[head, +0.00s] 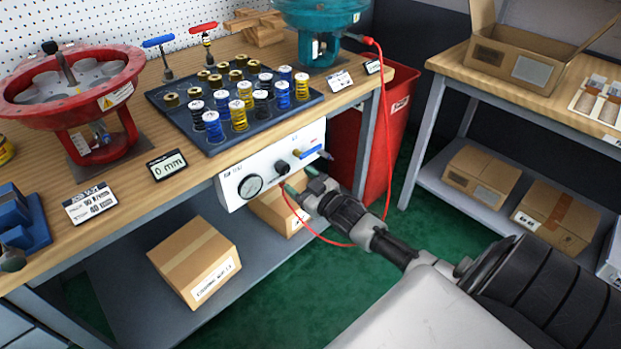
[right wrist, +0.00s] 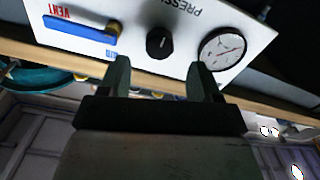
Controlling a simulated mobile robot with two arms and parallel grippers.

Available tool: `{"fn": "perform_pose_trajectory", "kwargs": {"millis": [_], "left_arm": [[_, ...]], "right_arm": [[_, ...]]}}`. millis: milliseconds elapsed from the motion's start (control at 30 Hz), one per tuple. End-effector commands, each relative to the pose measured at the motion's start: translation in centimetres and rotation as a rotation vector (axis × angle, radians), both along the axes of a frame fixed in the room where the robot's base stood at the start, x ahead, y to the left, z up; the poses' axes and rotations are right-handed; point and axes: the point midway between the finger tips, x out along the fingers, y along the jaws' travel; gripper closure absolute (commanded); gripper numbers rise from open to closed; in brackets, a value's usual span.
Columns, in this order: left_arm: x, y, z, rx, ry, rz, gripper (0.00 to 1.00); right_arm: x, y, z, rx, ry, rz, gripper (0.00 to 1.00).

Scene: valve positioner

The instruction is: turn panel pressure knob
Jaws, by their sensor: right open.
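The pressure knob (head: 282,168) is a small black knob on the white panel (head: 232,190) under the workbench's front edge. It also shows in the right wrist view (right wrist: 159,43), between and beyond my fingertips. A round gauge (head: 250,186) sits to its left in the head view, and a blue lever (head: 311,152) to its right. My right gripper (head: 298,184) is open and empty in front of the panel, just below and right of the knob. In the right wrist view my two fingers (right wrist: 160,75) are apart and do not touch the knob. My left gripper is not in view.
A red hose (head: 383,110) hangs from the teal actuator (head: 318,25) and loops around near my right gripper. The bench (head: 140,215) carries a tray of springs (head: 215,145) and a red yoke (head: 75,90). A box (head: 195,262) lies on the shelf below.

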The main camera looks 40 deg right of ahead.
Motion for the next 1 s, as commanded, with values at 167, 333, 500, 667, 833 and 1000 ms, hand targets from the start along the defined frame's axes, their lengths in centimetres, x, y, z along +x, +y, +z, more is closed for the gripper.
{"fn": "perform_pose_trajectory", "kwargs": {"millis": [167, 333, 500, 667, 833, 1000], "left_arm": [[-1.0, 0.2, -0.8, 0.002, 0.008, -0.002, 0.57], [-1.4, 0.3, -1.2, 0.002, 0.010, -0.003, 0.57], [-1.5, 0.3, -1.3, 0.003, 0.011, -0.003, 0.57], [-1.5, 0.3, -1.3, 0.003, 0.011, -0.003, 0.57], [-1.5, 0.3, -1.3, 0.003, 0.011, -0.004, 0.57], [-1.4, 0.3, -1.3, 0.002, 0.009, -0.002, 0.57]], "right_arm": [[-2.9, -0.2, 0.0, 0.000, 0.003, -0.001, 0.36], [-4.1, -0.3, 0.0, 0.000, 0.000, 0.000, 0.36], [-4.3, -0.3, 0.0, 0.000, 0.000, 0.000, 0.36], [-4.3, -0.3, 0.0, 0.000, 0.000, 0.000, 0.36], [-4.2, -0.3, 0.0, 0.000, 0.000, 0.000, 0.36], [-4.5, -0.2, -1.1, 0.003, 0.028, -0.008, 0.36]]}}
